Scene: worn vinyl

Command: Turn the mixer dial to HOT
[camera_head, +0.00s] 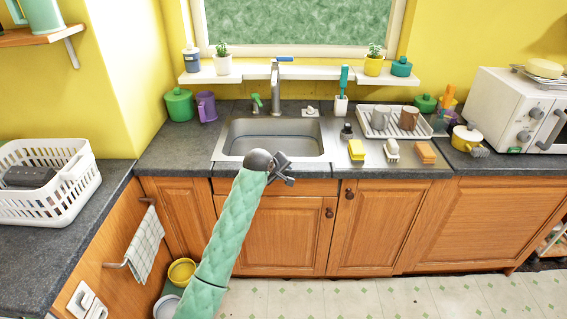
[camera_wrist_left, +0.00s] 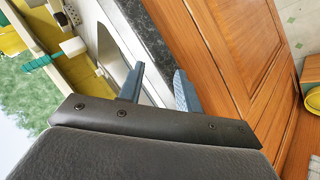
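The grey sink tap (camera_head: 275,90) stands behind the steel sink (camera_head: 275,136), with a blue piece (camera_head: 285,60) on its top. A small pale fitting (camera_head: 309,111) with a dark knob-like part sits on the counter right of the tap; I cannot tell which of these is the mixer dial, and no HOT mark is readable. My left gripper (camera_head: 284,172) is in front of the sink's front edge, apart from the tap and fitting. In the left wrist view its two fingers (camera_wrist_left: 159,78) are apart with nothing between them. My right gripper is not in view.
A green dispenser-like item (camera_head: 257,103) stands left of the tap. A shelf (camera_head: 240,74) runs behind. The sink basin looks empty.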

